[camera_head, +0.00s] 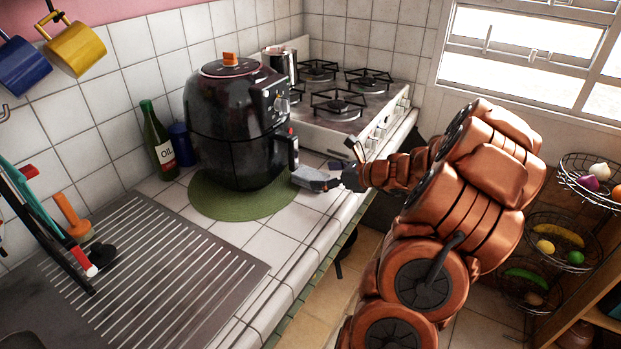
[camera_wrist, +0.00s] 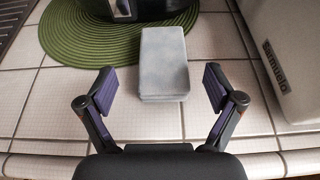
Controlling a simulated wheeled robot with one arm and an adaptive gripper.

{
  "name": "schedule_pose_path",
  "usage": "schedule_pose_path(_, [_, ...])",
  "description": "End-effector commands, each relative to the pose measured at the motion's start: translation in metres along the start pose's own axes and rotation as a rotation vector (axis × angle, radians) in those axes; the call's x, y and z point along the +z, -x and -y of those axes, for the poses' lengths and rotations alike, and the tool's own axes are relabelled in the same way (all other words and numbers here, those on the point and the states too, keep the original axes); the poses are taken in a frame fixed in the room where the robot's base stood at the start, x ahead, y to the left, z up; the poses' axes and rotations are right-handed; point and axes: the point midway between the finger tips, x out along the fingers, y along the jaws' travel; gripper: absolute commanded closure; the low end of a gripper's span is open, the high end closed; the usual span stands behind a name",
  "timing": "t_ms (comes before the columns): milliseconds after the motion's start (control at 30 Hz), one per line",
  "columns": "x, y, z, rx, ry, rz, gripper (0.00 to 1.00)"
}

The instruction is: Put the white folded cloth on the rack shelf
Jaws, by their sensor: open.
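The folded cloth (camera_wrist: 163,62), a pale grey-white rectangular block, lies on the tiled counter, with its far end by the green round mat. It also shows in the head view (camera_head: 309,177), in front of the black air fryer. My gripper (camera_wrist: 159,88) is open and empty, its two fingers spread on either side of the cloth's near end, apart from it. In the head view my gripper (camera_head: 345,174) reaches over the counter edge from the right. A wooden shelf unit (camera_head: 575,325) shows partly at the lower right; I cannot tell if it is the rack shelf.
The black air fryer (camera_head: 237,120) stands on the green mat (camera_head: 212,205) just behind the cloth. The white stove (camera_head: 330,122) is beside it at the right. An oil bottle (camera_head: 157,143) stands at the wall. Wire fruit baskets (camera_head: 563,240) hang at the right.

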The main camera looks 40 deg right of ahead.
Motion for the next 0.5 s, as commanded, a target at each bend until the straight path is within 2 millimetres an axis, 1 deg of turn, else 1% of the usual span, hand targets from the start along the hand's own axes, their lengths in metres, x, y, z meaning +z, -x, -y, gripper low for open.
schedule_pose_path(133, [-0.001, -0.012, 0.001, 0.002, -0.001, -0.002, 0.08])
schedule_pose_path(400, [-0.003, -0.045, 0.003, 0.001, 0.002, -0.002, 0.08])
schedule_pose_path(500, [-0.004, -0.051, 0.004, -0.001, 0.002, -0.002, 0.08])
